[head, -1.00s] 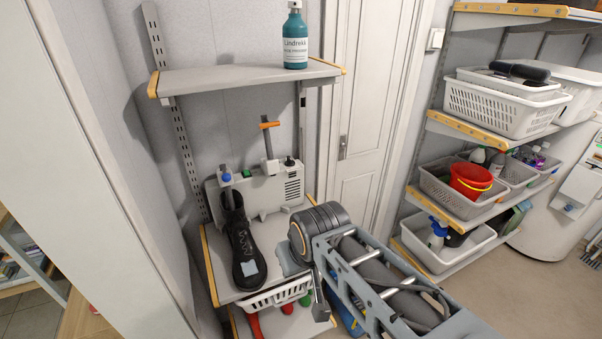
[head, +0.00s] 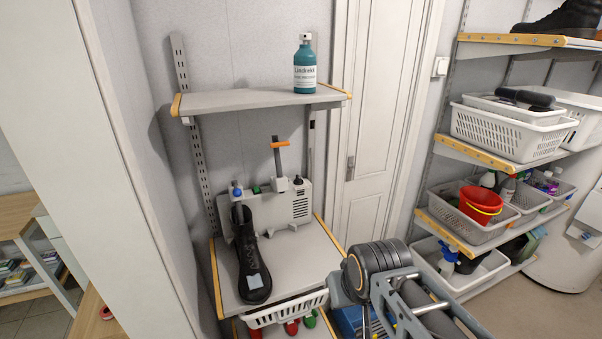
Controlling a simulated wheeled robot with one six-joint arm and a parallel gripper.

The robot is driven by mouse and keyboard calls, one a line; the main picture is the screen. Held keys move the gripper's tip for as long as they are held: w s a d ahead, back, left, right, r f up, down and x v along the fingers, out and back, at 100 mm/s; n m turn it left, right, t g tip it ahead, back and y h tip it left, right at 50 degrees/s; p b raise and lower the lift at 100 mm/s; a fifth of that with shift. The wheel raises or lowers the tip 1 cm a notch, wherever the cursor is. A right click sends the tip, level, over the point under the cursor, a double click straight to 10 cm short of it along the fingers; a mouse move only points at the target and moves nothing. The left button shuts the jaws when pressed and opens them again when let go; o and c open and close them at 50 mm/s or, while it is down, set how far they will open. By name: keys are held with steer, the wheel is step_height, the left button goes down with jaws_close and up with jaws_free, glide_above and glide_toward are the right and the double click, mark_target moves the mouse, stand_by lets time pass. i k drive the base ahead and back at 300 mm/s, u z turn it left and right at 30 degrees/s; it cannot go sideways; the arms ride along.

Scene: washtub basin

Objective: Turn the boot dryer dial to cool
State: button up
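The boot dryer (head: 268,211) is a pale grey box with a slotted vent at the back of the middle shelf. A small black knob (head: 298,181) sits on its top right; its setting is too small to read. A blue knob (head: 237,190) and a green button (head: 257,189) are on its top left. An upright post with an orange top (head: 280,145) rises from it. My arm shows at the bottom right, apart from the dryer; I cannot make out my gripper's fingers.
An upper shelf (head: 230,102) with a teal bottle (head: 305,70) overhangs the dryer. A white basket (head: 285,309) hangs below the middle shelf (head: 290,260), whose right part is clear. Shelves with baskets and a red bucket (head: 481,204) stand at right.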

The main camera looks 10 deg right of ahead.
mark_target(298, 181)
steer(key=i, duration=0.85)
steer(key=u, duration=0.8)
